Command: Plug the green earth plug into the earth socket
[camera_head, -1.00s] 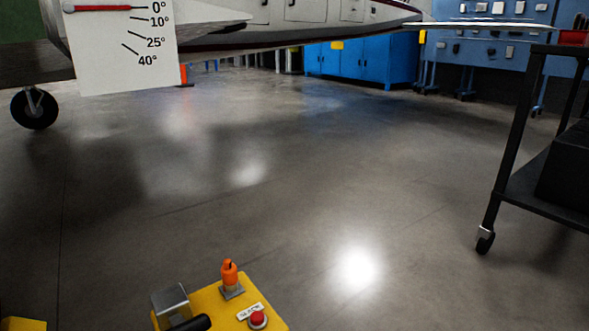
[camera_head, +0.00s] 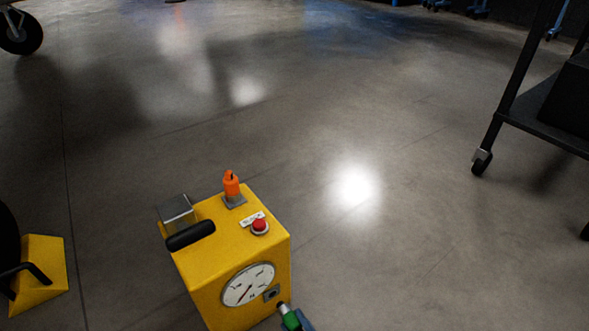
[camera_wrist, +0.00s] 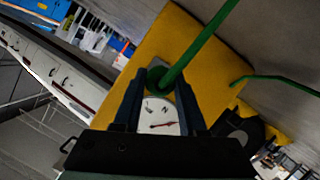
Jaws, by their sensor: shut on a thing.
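The green earth plug (camera_head: 290,320) shows at the bottom of the head view, with its tip toward the yellow cart's front face. In the wrist view the green plug (camera_wrist: 157,77) sits between the two dark blue fingers of my gripper (camera_wrist: 160,84), which is shut on it. A small dark square socket (camera_head: 271,293) is on the cart's front face, right of and below the round dial. The plug's tip is just below and right of this socket and appears apart from it. The socket cannot be made out in the wrist view.
The yellow cart (camera_head: 219,268) carries a white dial (camera_head: 248,285), a red button (camera_head: 260,226), an orange plug (camera_head: 231,185) and a black handle (camera_head: 190,236). A green cable (camera_wrist: 205,40) runs from the plug. A yellow chock (camera_head: 42,270) lies left; a black trolley (camera_head: 535,118) stands right.

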